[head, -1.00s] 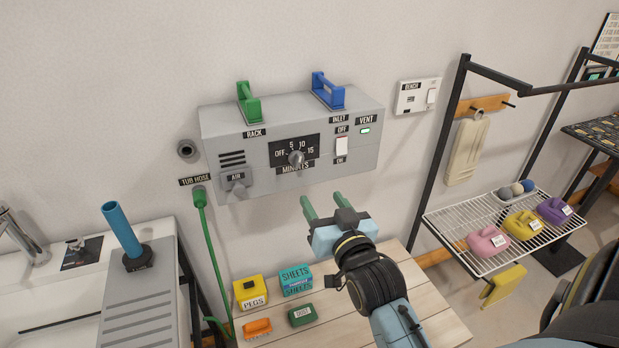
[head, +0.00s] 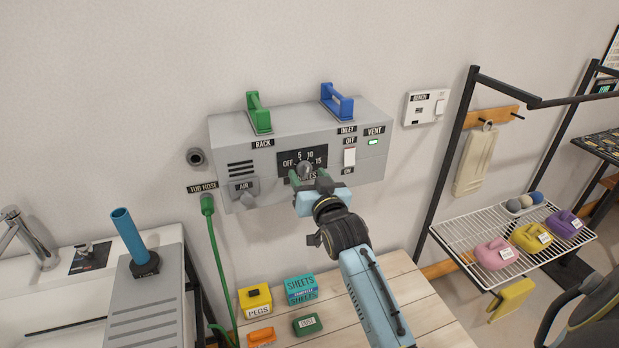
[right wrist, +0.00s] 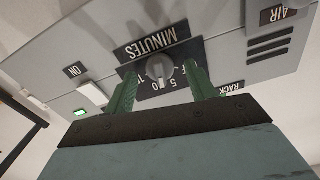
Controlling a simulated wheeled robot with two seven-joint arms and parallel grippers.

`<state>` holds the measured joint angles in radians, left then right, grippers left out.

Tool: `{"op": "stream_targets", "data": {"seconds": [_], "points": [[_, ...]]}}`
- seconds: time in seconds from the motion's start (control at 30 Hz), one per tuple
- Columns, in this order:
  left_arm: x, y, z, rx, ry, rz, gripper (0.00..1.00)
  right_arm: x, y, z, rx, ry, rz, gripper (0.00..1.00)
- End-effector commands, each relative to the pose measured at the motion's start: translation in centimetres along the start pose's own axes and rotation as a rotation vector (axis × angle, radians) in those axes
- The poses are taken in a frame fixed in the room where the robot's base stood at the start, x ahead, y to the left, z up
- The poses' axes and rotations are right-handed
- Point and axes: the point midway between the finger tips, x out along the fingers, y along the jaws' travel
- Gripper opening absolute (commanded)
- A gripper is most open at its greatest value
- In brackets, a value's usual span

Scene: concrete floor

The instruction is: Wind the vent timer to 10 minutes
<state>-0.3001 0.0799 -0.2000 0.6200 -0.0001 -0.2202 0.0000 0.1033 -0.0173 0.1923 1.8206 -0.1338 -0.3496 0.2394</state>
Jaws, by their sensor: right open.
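The vent timer is a grey round knob (head: 305,169) on a black dial plate (head: 287,158) marked OFF, 5, 10, 15 and MINUTES, on the front of a grey wall box. The knob also shows in the right wrist view (right wrist: 162,70), upside down; its exact setting is hard to read. My right gripper (head: 308,177) is open at the dial. In the right wrist view its green fingers (right wrist: 160,74) stand on either side of the knob, apart from it, hiding part of the dial lettering. My left gripper is not in view.
The grey box (head: 229,147) carries a green handle (head: 258,113), a blue handle (head: 337,102), a white switch (head: 349,157), a lit green VENT lamp (head: 373,142) and an AIR knob (head: 244,191). Below is a wooden table (head: 400,305) with small boxes. A wire shelf (head: 463,238) stands right.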

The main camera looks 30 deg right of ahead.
Motion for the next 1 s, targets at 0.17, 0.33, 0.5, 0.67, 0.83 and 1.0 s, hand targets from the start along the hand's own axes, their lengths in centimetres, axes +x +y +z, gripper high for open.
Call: {"op": "stream_targets", "data": {"seconds": [0.17, 0.33, 0.5, 0.67, 0.83, 1.0], "points": [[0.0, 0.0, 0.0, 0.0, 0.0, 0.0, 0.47, 0.0, 0.0, 0.0, 0.0, 0.0, 0.0, 0.55], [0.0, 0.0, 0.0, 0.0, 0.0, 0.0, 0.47, 0.0, 0.0, 0.0, 0.0, 0.0, 0.0, 0.38], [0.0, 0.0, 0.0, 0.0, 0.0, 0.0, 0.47, 0.0, 0.0, 0.0, 0.0, 0.0, 0.0, 0.16], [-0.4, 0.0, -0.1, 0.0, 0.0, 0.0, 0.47, 0.0, 0.0, -0.1, 0.023, -0.001, 0.0, 0.11], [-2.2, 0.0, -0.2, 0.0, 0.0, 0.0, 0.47, 0.0, -0.1, -0.4, 0.167, -0.002, 0.001, 0.11], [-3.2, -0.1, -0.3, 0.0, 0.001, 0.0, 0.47, 0.0, 0.0, -0.2, 0.283, 0.0, 0.001, 0.11]]}}
